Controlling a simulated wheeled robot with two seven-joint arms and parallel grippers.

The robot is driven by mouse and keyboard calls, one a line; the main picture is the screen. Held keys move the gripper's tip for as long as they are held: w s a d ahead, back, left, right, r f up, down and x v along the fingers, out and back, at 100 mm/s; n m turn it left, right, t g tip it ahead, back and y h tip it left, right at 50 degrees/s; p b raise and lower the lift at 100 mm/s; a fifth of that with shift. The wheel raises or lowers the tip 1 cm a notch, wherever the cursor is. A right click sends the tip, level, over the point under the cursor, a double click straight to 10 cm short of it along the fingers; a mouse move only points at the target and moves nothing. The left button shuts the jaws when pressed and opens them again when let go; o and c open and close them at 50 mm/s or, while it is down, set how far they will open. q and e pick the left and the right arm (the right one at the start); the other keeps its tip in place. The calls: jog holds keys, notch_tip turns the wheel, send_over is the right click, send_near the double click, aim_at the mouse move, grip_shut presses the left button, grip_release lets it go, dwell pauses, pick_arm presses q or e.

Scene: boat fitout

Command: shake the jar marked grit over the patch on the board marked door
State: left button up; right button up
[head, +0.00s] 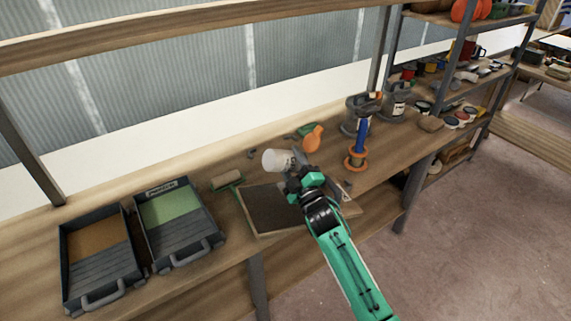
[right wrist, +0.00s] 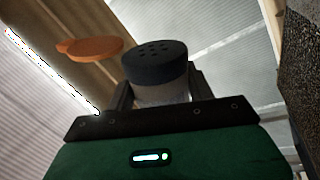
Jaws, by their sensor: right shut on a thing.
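My right gripper (head: 294,172) is shut on a pale jar (head: 275,160) and holds it tipped over on its side above the bench. In the right wrist view the jar's dark lid with several holes (right wrist: 155,58) shows beyond the fingers. No lettering on the jar can be read. Below the jar lies a board with a dark brown patch (head: 268,214). My arm hides the board's right part, and no "door" marking is legible. A dark grainy surface (right wrist: 306,75) fills the right edge of the wrist view. My left gripper is not in view.
Two trays, one with a brown pad (head: 97,241) and one with a green pad (head: 168,207), stand at left. A roller (head: 228,180) lies beside the board. An orange object (head: 312,138) and a blue-handled tool (head: 360,142) stand behind. Shelves (head: 470,85) are at right.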

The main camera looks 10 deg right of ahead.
jog(key=shift+w+d+f+b, duration=0.2)
jog(key=shift+d+f+b, duration=0.35)
jog(key=shift+d+f, duration=0.3)
jog(key=shift+w+d+f, duration=0.1)
jog(key=shift+d+f, duration=0.1)
jog(key=shift+d, duration=0.4)
jog(key=shift+s+a+r+p, duration=0.15)
jog(key=shift+a+r+p, duration=0.2)
jog(key=shift+a+r, duration=0.3)
jog(key=shift+s+a+r+p, duration=0.15)
jog(key=shift+a+r+p, duration=0.25)
jog(key=shift+a, duration=0.3)
jog(key=shift+s+a+f+b, duration=0.15)
jog(key=shift+a+f+b, duration=0.1)
jog(key=shift+a, duration=0.55)
jog(key=shift+s+a+f+b, duration=0.15)
jog(key=shift+a+b, duration=0.1)
jog(key=shift+a, duration=0.55)
